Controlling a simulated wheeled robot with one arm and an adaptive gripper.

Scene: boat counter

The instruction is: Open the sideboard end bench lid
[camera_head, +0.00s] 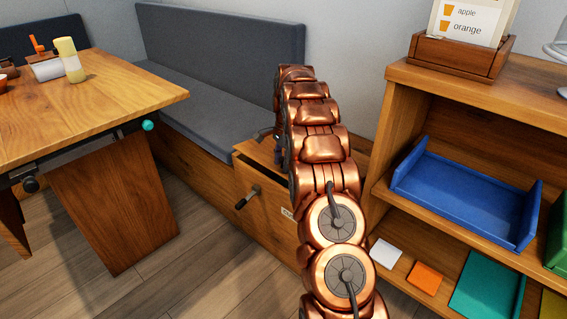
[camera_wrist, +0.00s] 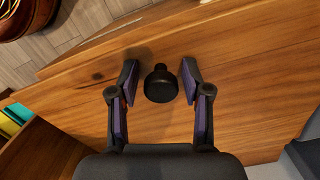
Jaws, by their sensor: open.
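The wooden end bench stands between the grey-cushioned seat and the sideboard; part of its lid (camera_head: 253,149) shows left of my arm, the rest hidden behind it. Its front panel (camera_head: 268,201) has a dark bar handle (camera_head: 247,197). A dark gap shows between panel and lid edge. In the wrist view a black round knob (camera_wrist: 160,84) stands on a flat wooden surface (camera_wrist: 245,75), which seems to be the lid. My gripper (camera_wrist: 159,70) is open, one finger each side of the knob, with a visible gap to both. In the head view the gripper (camera_head: 279,147) is mostly hidden by my arm.
A wooden table (camera_head: 95,95) with condiments stands at left. The sideboard (camera_head: 480,95) at right holds a blue tray (camera_head: 465,205) and coloured cards. The grey seat (camera_head: 205,95) runs along the wall. Some floor (camera_head: 190,255) is clear before the bench.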

